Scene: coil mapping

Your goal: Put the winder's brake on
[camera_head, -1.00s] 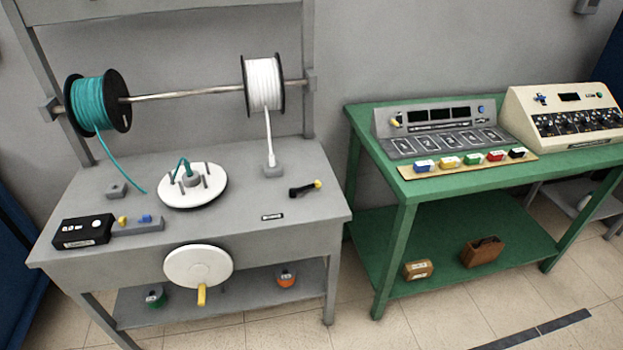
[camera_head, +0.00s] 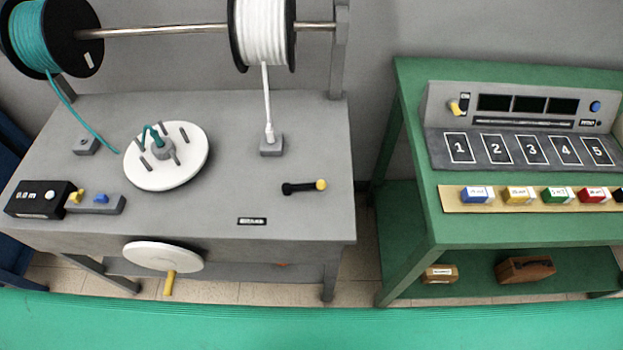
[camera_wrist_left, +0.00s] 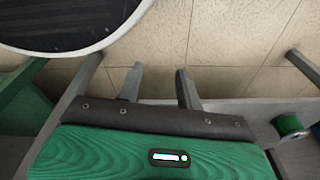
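The winder's grey bench (camera_head: 230,190) fills the left of the head view. A short black lever with a yellow knob (camera_head: 304,187) lies at its right side, knob towards the right; it looks like the brake. A small dark label (camera_head: 251,221) sits in front of it, too small to read surely. The white round winding plate (camera_head: 188,178) with pegs holds the teal cable's end. The white crank disc (camera_head: 162,257) with a yellow handle is on the bench front. My left gripper (camera_wrist_left: 160,80) is open and empty in the left wrist view, over the floor. My right gripper is not in view.
Teal (camera_head: 30,38) and white (camera_head: 263,32) cable reels hang on a rod above the bench. A black counter box (camera_head: 40,200) stands at the left. The green table (camera_head: 420,190) with a console stands right. Bench top around the lever is clear.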

